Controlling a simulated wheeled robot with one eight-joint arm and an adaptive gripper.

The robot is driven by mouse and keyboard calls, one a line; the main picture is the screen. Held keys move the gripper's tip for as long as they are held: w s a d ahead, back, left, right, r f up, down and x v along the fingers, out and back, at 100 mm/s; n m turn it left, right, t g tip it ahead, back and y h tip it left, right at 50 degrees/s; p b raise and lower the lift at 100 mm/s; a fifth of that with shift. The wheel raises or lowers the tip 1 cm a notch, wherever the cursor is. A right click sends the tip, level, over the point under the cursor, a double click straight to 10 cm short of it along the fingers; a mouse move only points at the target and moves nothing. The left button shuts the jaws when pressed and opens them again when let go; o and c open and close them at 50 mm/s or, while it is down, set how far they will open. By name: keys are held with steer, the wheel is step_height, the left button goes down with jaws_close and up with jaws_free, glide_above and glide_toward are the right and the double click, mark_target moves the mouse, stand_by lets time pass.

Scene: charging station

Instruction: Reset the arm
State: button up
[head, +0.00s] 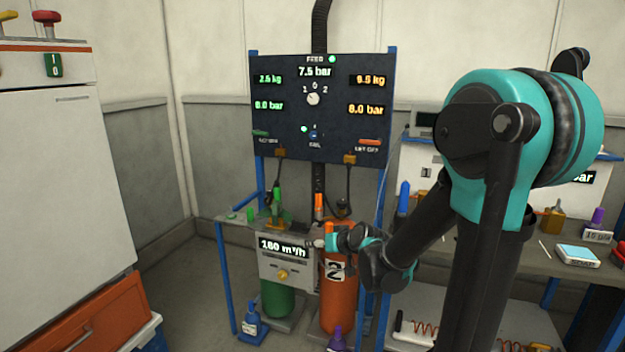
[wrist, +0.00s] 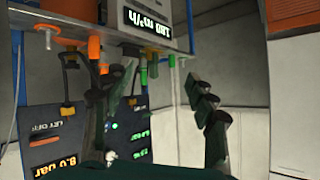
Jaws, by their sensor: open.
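My arm comes in from the right in the head view and bends down to my gripper (head: 327,242), which is small and partly hidden by my own wrist. It is beside the orange cylinder's top, in front of the charging stand. In the wrist view my gripper (wrist: 160,78) shows two dark fingers spread apart, with nothing held between them. The wrist view is upside down. The dark display panel (head: 318,108) stands behind my gripper in the head view; part of the panel (wrist: 60,145) fills the lower left of the wrist view.
A green cylinder (head: 278,300) and an orange cylinder (head: 340,300) stand under the stand, close to my gripper. A workbench (head: 525,263) with small items lies right; a white cabinet (head: 60,180) stands left.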

steer(key=s+d+f+m+g+h, duration=0.1)
steer(key=s+d+f+g+h, duration=0.2)
steer(key=s+d+f, duration=0.2)
steer(key=s+d+f+m+g+h, duration=0.2)
steer(key=s+d+f, duration=0.3)
steer(key=s+d, duration=0.6)
steer(key=s+g+h, duration=0.1)
steer(key=s, duration=0.7)
steer(key=shift+d+f, duration=0.2)
steer(key=shift+d, duration=0.15)
steer(key=shift+w, duration=0.1)
